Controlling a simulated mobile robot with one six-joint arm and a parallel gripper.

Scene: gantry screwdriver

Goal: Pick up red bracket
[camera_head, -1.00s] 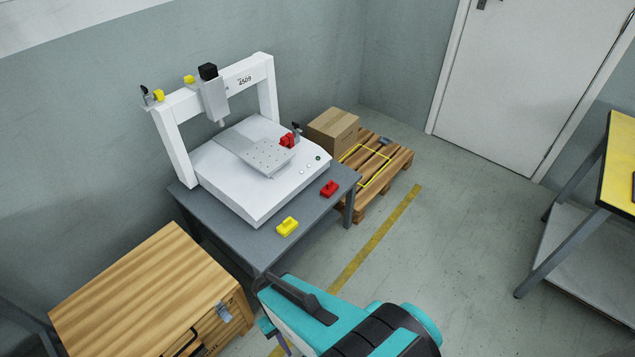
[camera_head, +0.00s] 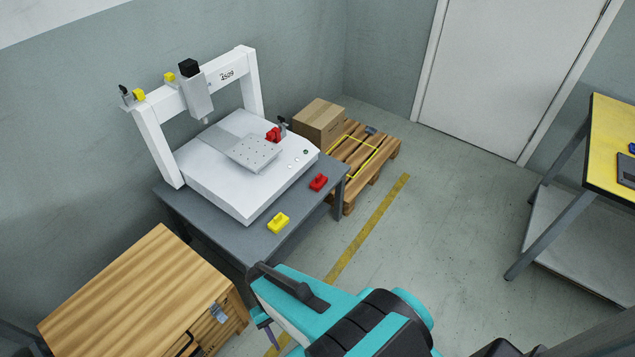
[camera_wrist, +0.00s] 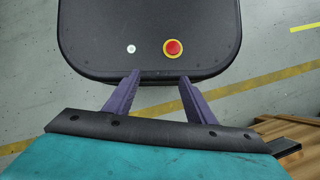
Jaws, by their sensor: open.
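A red bracket (camera_head: 319,182) lies on the grey table (camera_head: 300,212) near its front right edge, in the head view. A yellow bracket (camera_head: 278,223) lies on the table to the lower left of the red bracket. My gripper (camera_wrist: 160,88) shows in the wrist view with its two purple fingers apart and nothing between them. It is over my own dark base, away from the table. In the head view my teal arm is at the bottom, well below the table, and the fingertips are mostly hidden.
A white gantry machine (camera_head: 240,185) fills most of the table. A wooden crate (camera_head: 130,290) stands at the lower left. A pallet (camera_head: 375,155) with a cardboard box (camera_head: 319,121) is behind the table. A yellow-topped workbench (camera_head: 610,150) stands at right. The floor between is clear.

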